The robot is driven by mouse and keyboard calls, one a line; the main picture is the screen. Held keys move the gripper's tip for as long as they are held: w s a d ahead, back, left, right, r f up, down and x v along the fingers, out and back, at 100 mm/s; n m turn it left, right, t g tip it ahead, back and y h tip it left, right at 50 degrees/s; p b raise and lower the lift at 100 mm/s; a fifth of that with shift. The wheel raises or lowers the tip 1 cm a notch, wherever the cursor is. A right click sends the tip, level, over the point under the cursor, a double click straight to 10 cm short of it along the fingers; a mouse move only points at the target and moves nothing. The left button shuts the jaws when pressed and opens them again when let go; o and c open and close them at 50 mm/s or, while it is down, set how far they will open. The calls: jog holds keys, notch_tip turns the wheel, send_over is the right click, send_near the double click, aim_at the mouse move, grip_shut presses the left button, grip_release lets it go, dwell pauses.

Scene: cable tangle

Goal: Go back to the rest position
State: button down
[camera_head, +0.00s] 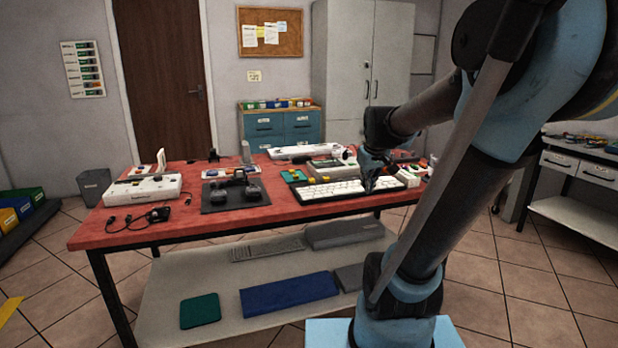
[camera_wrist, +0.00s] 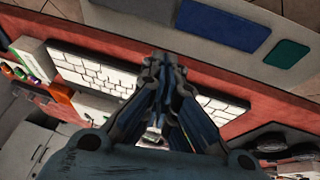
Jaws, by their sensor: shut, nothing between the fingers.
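My gripper (camera_head: 369,183) is over the right part of the red-topped table (camera_head: 250,216), above the white keyboard (camera_head: 330,190). In the wrist view, my gripper (camera_wrist: 162,62) points down with its fingers together and nothing between them. The keyboard (camera_wrist: 92,72) shows on both sides of the fingers there, and its middle is hidden behind them. I cannot tell the exact gap between fingertips and keys.
A black mat (camera_head: 231,194) with dark headphones lies left of the keyboard. A white box-like device (camera_head: 143,189) and a black cable with adapter (camera_head: 152,216) are at the table's left. A lower shelf (camera_head: 228,316) holds flat pads.

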jog(key=s+f+m+g, duration=0.1)
jog(key=s+f, duration=0.5)
jog(key=s, duration=0.4)
jog(key=s+f+m+g, duration=0.1)
jog(key=s+f+m, duration=0.1)
jog(key=s+f, duration=0.4)
jog(key=s, duration=0.5)
jog(key=shift+m+g, duration=0.3)
jog(key=shift+g, duration=0.1)
